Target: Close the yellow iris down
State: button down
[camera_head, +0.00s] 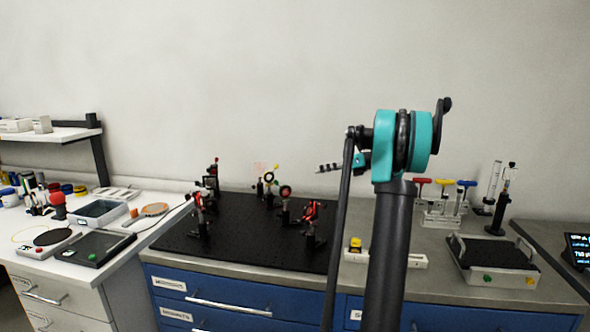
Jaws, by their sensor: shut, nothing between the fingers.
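The yellow iris (269,178) is a small post-mounted ring with yellow parts, standing near the back of the black optical breadboard (235,243). A small yellow tip sits at its upper right. It is too small for me to tell its opening or lever position. My gripper (320,168) is shut and empty, pointing left at the end of my raised arm. In the picture it lies to the right of the iris, and it appears apart from it.
Red-and-black mounts (312,220) and other post-mounted optics stand around the iris. To the right are hex keys with coloured handles (444,187) and a grey instrument (490,265). A white side bench (130,235) at left is cluttered. The front of the breadboard is clear.

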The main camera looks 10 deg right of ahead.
jog(key=w+a, duration=0.4)
jog(key=a, duration=0.8)
jog(key=shift+w+f, duration=0.15)
jog(key=shift+w, duration=0.25)
jog(key=shift+s+a+r+n+h, duration=0.1)
jog(key=shift+a+r+n+h, duration=0.4)
jog(key=shift+h, duration=0.4)
jog(key=s+a+r+n+t+h, duration=0.1)
jog(key=a+r+n+h, duration=0.1)
jog(key=a+h, duration=0.4)
jog(key=n+h, duration=0.1)
jog(key=h, duration=0.3)
jog(key=shift+s+a+r, duration=0.25)
jog(key=shift+s+a, duration=0.05)
jog(key=shift+s, duration=0.1)
dwell(0.4)
jog(key=shift+r, duration=0.1)
jog(key=shift+r, duration=0.7)
